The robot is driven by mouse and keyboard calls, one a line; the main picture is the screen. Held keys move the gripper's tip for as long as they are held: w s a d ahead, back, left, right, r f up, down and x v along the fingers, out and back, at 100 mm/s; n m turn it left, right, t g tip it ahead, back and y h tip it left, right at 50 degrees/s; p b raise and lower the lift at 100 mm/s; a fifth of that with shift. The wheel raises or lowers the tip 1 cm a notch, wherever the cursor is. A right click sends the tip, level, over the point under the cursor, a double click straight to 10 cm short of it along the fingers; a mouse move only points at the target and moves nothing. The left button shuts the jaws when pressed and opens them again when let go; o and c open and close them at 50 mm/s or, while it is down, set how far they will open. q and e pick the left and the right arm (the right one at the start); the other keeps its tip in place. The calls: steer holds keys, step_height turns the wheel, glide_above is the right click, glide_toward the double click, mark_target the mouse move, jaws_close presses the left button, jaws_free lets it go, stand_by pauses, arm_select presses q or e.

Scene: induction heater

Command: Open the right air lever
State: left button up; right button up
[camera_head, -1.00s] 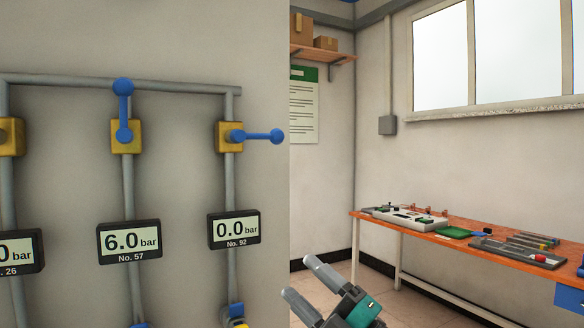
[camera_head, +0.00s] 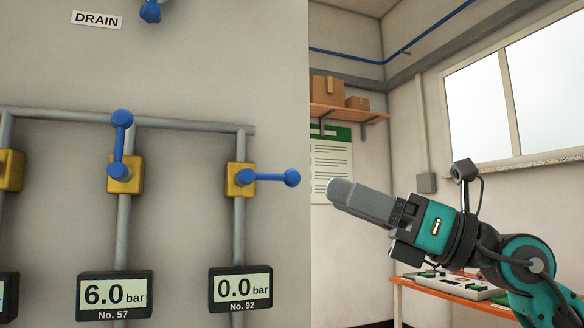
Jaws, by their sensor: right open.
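The right air lever (camera_head: 268,178) is blue with a ball end. It lies horizontally, pointing right from its yellow valve block (camera_head: 241,179) on the rightmost pipe. The gauge (camera_head: 241,289) below it reads 0.0 bar, No. 92. My right gripper (camera_head: 338,192) is to the right of the lever's ball end, apart from it and pointing left. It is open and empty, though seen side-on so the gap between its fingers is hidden. My left gripper is not in view.
A second blue lever (camera_head: 121,146) stands upright on the middle pipe, over a gauge (camera_head: 115,295) reading 6.0 bar. A blue handle (camera_head: 150,11) is beside the DRAIN label (camera_head: 97,19). A workbench (camera_head: 440,290) stands behind my right arm. The wall panel ends just right of the lever.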

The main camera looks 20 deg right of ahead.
mark_target(299, 180)
steer(key=p+x, duration=0.2)
steer(key=x, duration=0.6)
steer(key=shift+w+a+r, duration=0.15)
steer(key=shift+a, duration=0.05)
jaws_close()
stand_by(0.4)
